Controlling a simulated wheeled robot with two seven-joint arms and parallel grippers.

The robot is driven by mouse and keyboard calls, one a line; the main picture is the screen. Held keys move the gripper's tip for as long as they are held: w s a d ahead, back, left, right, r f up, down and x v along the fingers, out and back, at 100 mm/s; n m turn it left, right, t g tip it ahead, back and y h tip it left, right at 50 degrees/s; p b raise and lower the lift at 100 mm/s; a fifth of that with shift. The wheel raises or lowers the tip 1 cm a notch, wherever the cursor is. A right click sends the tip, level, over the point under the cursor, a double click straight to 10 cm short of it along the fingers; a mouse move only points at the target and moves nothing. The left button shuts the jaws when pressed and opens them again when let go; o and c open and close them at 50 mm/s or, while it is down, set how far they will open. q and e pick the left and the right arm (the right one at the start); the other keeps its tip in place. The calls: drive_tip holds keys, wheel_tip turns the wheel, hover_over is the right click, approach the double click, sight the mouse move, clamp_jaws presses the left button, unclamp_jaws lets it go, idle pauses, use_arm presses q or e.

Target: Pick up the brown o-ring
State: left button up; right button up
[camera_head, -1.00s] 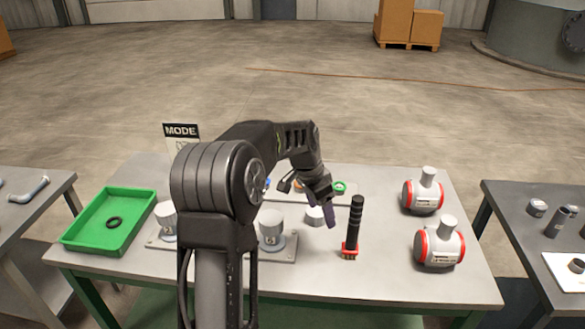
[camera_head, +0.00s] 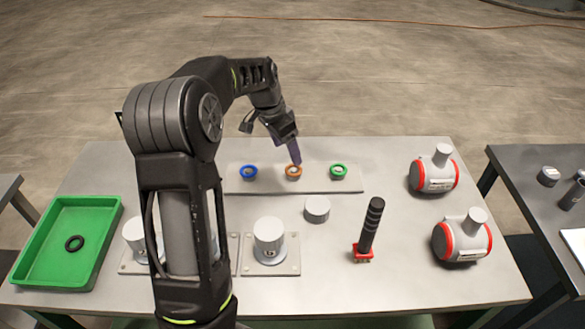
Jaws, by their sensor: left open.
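The brown o-ring (camera_head: 293,172) sits in the middle of a grey plate (camera_head: 315,186), between a blue o-ring (camera_head: 249,172) and a green o-ring (camera_head: 339,171). My left gripper (camera_head: 295,160) points down at the brown o-ring with its purple fingertips right at the ring's far edge. The jaws are open. The fingers overlap in this view, so I cannot tell whether they touch the ring. My right gripper is not in view.
Grey cylinders (camera_head: 269,239) stand on baseplates, and a loose grey cap (camera_head: 317,209) lies nearby. A black-handled tool (camera_head: 370,228) stands upright. Two red-and-grey housings (camera_head: 434,175) are at right.

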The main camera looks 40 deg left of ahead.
sight(293, 169)
use_arm(q)
drive_tip(key=shift+x, duration=1.35)
drive_tip(key=shift+p, duration=0.3)
drive_tip(key=shift+f, duration=0.25)
drive_tip(key=p+x, duration=0.1)
drive_tip(key=x, duration=0.1)
drive_tip(key=p+x, duration=0.1)
drive_tip(key=x, duration=0.1)
drive_tip(key=shift+w+a+f, duration=0.15)
drive_tip(key=shift+f, duration=0.2)
drive_tip(key=shift+c, duration=0.3)
drive_tip(key=c, duration=1.3)
